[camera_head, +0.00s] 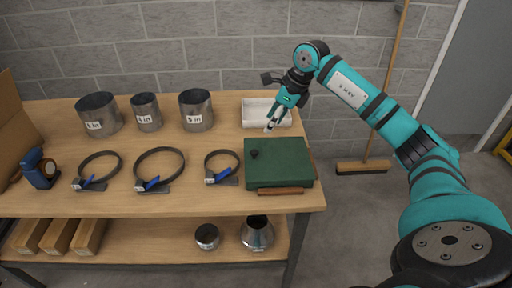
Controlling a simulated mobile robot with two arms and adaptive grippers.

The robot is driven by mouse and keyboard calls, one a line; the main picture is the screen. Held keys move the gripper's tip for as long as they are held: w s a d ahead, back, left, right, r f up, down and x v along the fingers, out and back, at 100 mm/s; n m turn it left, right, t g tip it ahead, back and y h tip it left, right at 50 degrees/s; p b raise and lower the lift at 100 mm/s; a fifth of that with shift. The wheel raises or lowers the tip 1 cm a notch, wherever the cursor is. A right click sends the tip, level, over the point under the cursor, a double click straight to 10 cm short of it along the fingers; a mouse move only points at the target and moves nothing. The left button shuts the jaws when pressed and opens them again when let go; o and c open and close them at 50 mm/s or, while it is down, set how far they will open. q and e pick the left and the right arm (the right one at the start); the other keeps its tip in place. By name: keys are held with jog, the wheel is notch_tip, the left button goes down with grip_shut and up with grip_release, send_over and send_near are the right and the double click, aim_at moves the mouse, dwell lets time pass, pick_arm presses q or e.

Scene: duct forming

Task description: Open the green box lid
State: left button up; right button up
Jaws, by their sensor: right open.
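The green box (278,163) sits at the right end of the wooden table, with its lid lying flat and shut. A small dark knob (254,154) stands on the left part of the lid. A brown wooden strip shows along the box's front edge. My right gripper (271,124) is open and points down, just behind the box's back edge, in front of the white tray. It appears apart from the lid. My left gripper is not in view.
The white tray (256,109) lies behind the box. Metal cylinders (196,111) stand along the table's back, and clamp rings (160,168) lie left of the box. A blue tool (38,168) is at far left. A broom (364,166) leans against the wall.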

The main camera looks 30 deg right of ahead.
aim_at(254, 151)
jog(key=p+x, duration=0.2)
jog(key=x, duration=1.1)
jog(key=shift+a+f, duration=0.1)
jog(key=shift+f, duration=0.1)
jog(key=shift+c, duration=0.4)
grip_shut()
jog(key=shift+w, duration=0.1)
